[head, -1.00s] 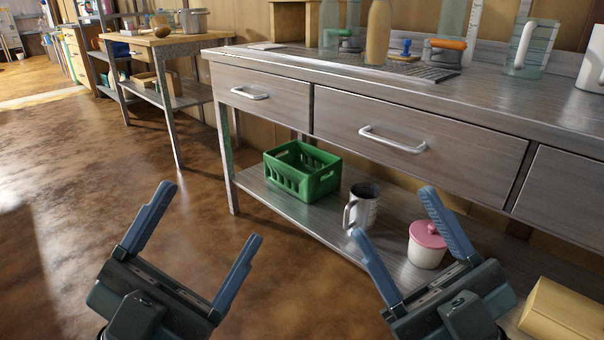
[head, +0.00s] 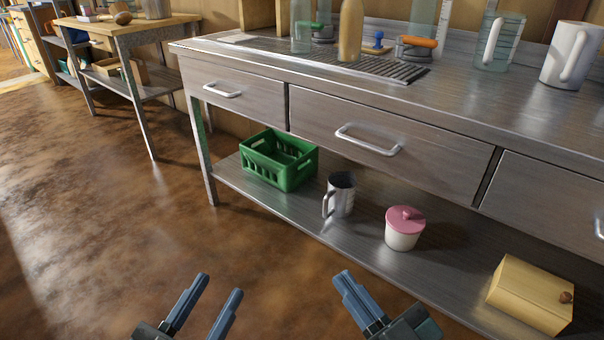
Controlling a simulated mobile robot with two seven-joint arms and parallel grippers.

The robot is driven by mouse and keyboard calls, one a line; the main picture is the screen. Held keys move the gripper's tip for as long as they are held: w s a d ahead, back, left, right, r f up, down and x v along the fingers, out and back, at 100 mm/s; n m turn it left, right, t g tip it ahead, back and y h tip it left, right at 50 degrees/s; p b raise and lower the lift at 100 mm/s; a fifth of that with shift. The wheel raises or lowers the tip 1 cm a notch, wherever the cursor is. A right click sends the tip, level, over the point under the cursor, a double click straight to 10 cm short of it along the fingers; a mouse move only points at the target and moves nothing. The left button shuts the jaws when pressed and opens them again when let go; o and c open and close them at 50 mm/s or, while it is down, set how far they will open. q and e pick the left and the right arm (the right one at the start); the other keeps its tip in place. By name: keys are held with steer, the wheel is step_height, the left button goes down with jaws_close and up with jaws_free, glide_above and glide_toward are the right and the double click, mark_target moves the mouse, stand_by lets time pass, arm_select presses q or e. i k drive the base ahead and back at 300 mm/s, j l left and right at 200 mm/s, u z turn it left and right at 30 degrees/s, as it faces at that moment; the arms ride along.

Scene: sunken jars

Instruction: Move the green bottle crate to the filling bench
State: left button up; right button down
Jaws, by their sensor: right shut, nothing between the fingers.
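The green bottle crate (head: 288,178) stands upright on the low metal shelf (head: 245,195) under the steel bench, at its left end. It looks empty of bottles, though its floor is only partly visible. My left gripper (head: 220,284) is at the bottom of the head view, in front of and below the crate, partly open and empty. My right gripper (head: 345,274) is to its right, shut and empty. Neither touches the crate. The steel bench (head: 230,52) has drawers above the shelf. Neither bench shows a label marking it as the filling bench.
A metal mug (head: 343,196), a pink-lidded white jar (head: 404,237) and a yellow box (head: 520,290) share the shelf. Bottles, jugs and a drain grid occupy the benchtop. A wooden-topped table (head: 130,24) stands at the back left. The brown floor (head: 90,200) at left is clear.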

mark_target(284, 171)
steer(key=i+j+z, duration=0.1)
steer(key=i+j, duration=0.25)
steer(key=i+j+z, duration=0.1)
steer(key=i+j, duration=0.25)
steer(key=j, duration=0.15)
steer(key=i+j+z, duration=0.15)
steer(key=i+j, duration=0.2)
steer(key=i+j+z, duration=0.1)
steer(key=i+j, duration=0.2)
steer(key=j, duration=0.25)
steer(key=i+j+z, duration=0.1)
steer(key=i+j, duration=0.15)
steer(key=j, duration=0.3)
steer(key=i+j+z, duration=0.1)
steer(key=i+j, duration=0.2)
steer(key=j, duration=0.2)
steer(key=i+j+z, duration=0.1)
steer(key=i+j, duration=0.15)
steer(key=j, duration=0.35)
steer(key=i+j+z, duration=0.15)
steer(key=j, duration=0.4)
steer(key=i, duration=0.05)
